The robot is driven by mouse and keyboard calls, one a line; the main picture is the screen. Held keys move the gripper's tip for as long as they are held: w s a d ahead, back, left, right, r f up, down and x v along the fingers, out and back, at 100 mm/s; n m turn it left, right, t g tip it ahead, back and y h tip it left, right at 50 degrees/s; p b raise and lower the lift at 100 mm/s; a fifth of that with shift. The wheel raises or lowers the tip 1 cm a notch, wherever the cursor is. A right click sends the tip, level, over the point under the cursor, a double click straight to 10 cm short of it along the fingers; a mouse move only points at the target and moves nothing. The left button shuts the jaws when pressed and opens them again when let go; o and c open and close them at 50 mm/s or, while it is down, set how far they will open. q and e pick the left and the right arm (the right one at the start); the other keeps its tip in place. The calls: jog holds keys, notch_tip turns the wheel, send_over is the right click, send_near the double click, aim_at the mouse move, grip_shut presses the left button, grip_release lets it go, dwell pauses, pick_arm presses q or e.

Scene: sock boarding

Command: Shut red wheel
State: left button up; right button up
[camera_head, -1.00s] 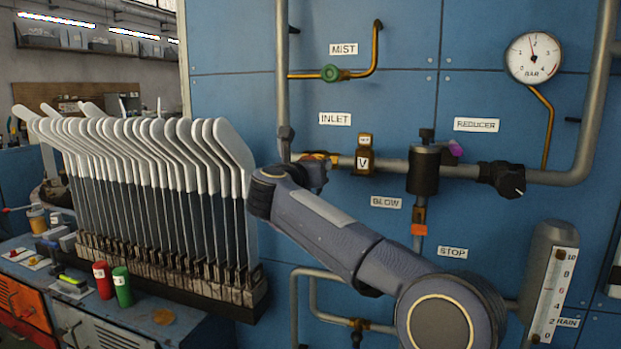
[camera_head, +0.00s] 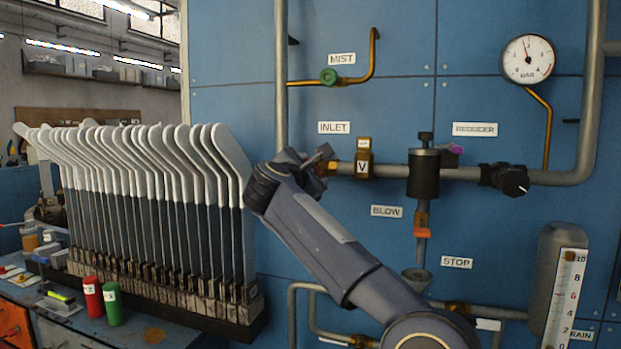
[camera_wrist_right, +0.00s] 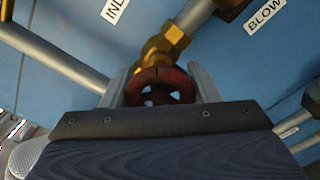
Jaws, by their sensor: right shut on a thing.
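The red wheel (camera_wrist_right: 160,75) is a small spoked handwheel on a brass valve (camera_wrist_right: 162,46) in the right wrist view. My right gripper (camera_wrist_right: 160,86) is shut on it, with one grey finger on each side of the rim. In the head view my right gripper (camera_head: 318,166) is at the left end of the brass valve on the inlet pipe, below the INLET label (camera_head: 334,127). There the gripper and wrist hide the wheel. My left gripper is not in view.
A brass block marked V (camera_head: 363,163) and a black reducer (camera_head: 424,174) sit right of the gripper on the pipe. A green wheel (camera_head: 328,76) is above. The rack of sock boards (camera_head: 190,290) stands close left of my forearm. A gauge (camera_head: 528,59) hangs upper right.

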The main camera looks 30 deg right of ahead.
jog(key=m, duration=0.4)
jog(key=shift+f+m, duration=0.2)
jog(key=shift+m, duration=2)
jog(key=o, duration=1)
jog(key=shift+s+a+r, duration=0.15)
jog(key=shift+s+a, duration=0.25)
jog(key=v, duration=0.6)
jog(key=shift+s+a, duration=0.25)
jog(key=shift+a, duration=0.1)
